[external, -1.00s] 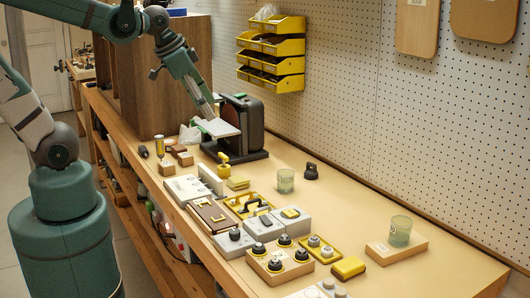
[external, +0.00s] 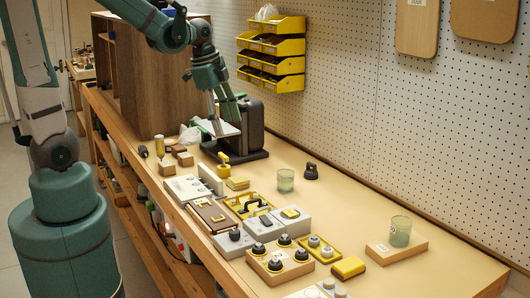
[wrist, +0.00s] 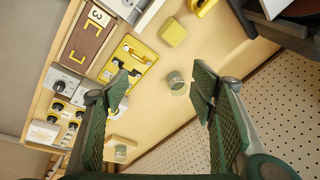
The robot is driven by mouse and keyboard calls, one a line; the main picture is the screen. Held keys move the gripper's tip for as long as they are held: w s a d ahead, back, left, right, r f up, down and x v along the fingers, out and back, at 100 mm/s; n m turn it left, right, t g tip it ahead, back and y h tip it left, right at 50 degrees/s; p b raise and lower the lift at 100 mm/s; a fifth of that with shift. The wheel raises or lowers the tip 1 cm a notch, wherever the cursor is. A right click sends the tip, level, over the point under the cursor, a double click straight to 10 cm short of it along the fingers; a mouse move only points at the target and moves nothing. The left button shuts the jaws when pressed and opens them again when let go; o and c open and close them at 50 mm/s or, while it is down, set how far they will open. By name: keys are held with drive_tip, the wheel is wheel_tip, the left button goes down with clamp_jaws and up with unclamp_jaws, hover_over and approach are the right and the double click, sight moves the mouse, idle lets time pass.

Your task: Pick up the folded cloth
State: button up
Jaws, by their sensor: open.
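A small yellow folded pad (external: 237,183), which looks like the folded cloth, lies on the bench behind the yellow tray. It also shows as a yellow square (wrist: 172,32) near the top of the wrist view. A second yellow pad (external: 348,267) lies near the front; I cannot tell for certain which is cloth. My gripper (external: 226,128) is open and empty, pointing down well above the bench, in front of the dark machine. In the wrist view its two fingers (wrist: 163,88) are spread wide, with the yellow square beyond them, above the gap.
The dark machine (external: 250,122) with a pale plate stands close to my gripper. A yellow-handled item (external: 223,167) and a glass (external: 286,181) stand near the rear pad. Control boxes (external: 265,226) crowd the front left. The bench's right side is mostly clear.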

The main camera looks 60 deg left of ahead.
sight(237, 179)
drive_tip(key=shift+w+a+f+m+g+h, duration=0.4)
drive_tip(key=shift+w+a+f+m, duration=0.8)
drive_tip(key=shift+f, duration=1.3)
drive_tip(key=shift+w+a+f+m+g+h, duration=0.1)
drive_tip(key=shift+w+a+f+m+g, duration=0.65)
drive_tip(key=shift+f+m, duration=1.2)
drive_tip(key=shift+w+a+f+m+g+h, duration=0.3)
drive_tip(key=shift+w+a+f+m, duration=0.65)
drive_tip(key=shift+f, duration=2.1)
drive_tip(key=shift+w+a+f+b, duration=0.1)
drive_tip(key=shift+w+a+b, duration=0.1)
drive_tip(key=shift+b, duration=0.1)
drive_tip(key=shift+d+f, duration=0.25)
drive_tip(key=shift+f, duration=0.9)
drive_tip(key=shift+f, duration=0.1)
drive_tip(key=shift+w+d+f+b, duration=0.1)
drive_tip(key=shift+d+f+b, duration=0.1)
drive_tip(key=shift+f, duration=0.65)
drive_tip(key=shift+s+d+f+b, duration=0.1)
drive_tip(key=shift+f+b, duration=0.15)
drive_tip(key=shift+f, duration=0.55)
drive_tip(key=shift+w+d+f+b, duration=0.1)
drive_tip(key=shift+f+b, duration=0.1)
drive_tip(key=shift+f, duration=0.65)
drive_tip(key=shift+c, duration=0.2)
drive_tip(key=c, duration=0.9)
